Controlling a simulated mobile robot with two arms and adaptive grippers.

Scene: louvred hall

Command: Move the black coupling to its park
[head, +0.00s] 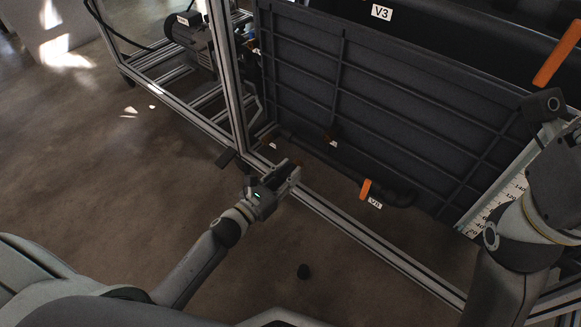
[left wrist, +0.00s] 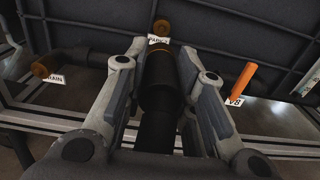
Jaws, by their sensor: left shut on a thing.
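My left gripper (head: 291,171) is shut on the black coupling (left wrist: 158,90), low in front of the dark ribbed panel. In the left wrist view the fingers (left wrist: 166,92) lie on both sides of the coupling, which points away from me and has a brownish ring at its far end. The park, a brown-tipped stub (left wrist: 162,27) with a white PARK label (left wrist: 158,40), shows straight beyond it. In the head view the park (head: 333,136) is up and right of the gripper, apart from it. The coupling is hard to make out there. My right gripper is not in view.
The brown-ended drain pipe (left wrist: 42,68) is left of the park. An orange V8 lever (head: 365,189) is to the right. A metal frame rail (head: 345,226) runs below the panel. Open floor is at left.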

